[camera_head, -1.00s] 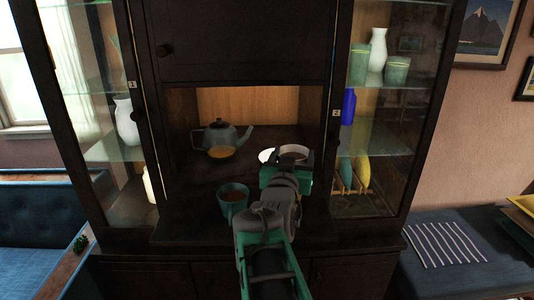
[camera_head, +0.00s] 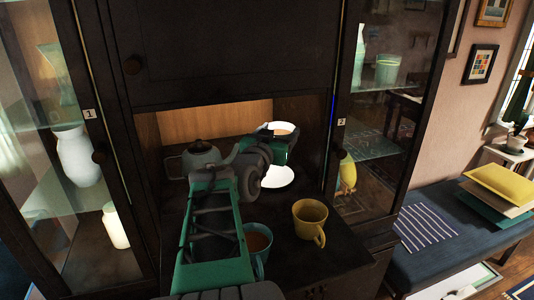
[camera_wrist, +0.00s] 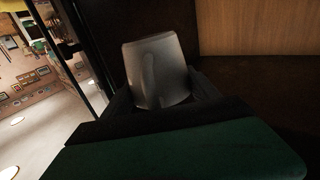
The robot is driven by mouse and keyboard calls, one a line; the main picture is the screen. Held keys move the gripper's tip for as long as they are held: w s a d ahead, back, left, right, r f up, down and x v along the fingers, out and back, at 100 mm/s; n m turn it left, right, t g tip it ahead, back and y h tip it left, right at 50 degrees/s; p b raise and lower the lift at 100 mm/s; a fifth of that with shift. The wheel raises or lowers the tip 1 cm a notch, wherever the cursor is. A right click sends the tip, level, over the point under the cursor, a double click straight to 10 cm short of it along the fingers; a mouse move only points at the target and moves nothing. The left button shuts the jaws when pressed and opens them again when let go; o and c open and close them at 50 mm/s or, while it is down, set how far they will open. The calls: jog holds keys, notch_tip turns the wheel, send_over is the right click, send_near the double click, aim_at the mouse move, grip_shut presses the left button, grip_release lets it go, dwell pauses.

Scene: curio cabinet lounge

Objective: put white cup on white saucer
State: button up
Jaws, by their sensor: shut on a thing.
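The white cup (camera_head: 281,128) has a tan-brown inside and is upright in the niche of the cabinet. My gripper (camera_head: 279,142) is shut on it. In the wrist view the cup (camera_wrist: 158,72) fills the space between my gripper's fingers (camera_wrist: 160,100) and looks pale grey. The white saucer (camera_head: 279,178) lies on the cabinet's dark shelf, below and nearer than the cup in the head view, and looks empty. My wrist hides its left part. The cup appears apart from the saucer; its exact height over the shelf is hard to tell.
A grey teapot (camera_head: 201,160) stands left of my wrist, partly hidden. A yellow mug (camera_head: 311,218) and a teal cup (camera_head: 259,241) stand near the shelf's front, the teal cup partly behind my arm. Glass doors (camera_head: 375,130) flank the niche.

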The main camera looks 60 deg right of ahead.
jog(key=w+d+f, duration=0.1)
jog(key=d+f, duration=0.1)
jog(key=f, duration=0.1)
jog(key=w+d+f+p, duration=0.1)
jog(key=w+f, duration=0.1)
jog(key=f, duration=0.1)
jog(key=w+d+f, duration=0.2)
jog(key=f, duration=0.2)
jog(key=shift+d, duration=0.3)
jog(key=shift+s+r, duration=0.1)
jog(key=shift+f+b, duration=0.35)
jog(key=shift+f, duration=0.05)
jog(key=shift+a+f+b, duration=0.1)
jog(key=shift+f+b, duration=0.2)
jog(key=shift+b, duration=0.15)
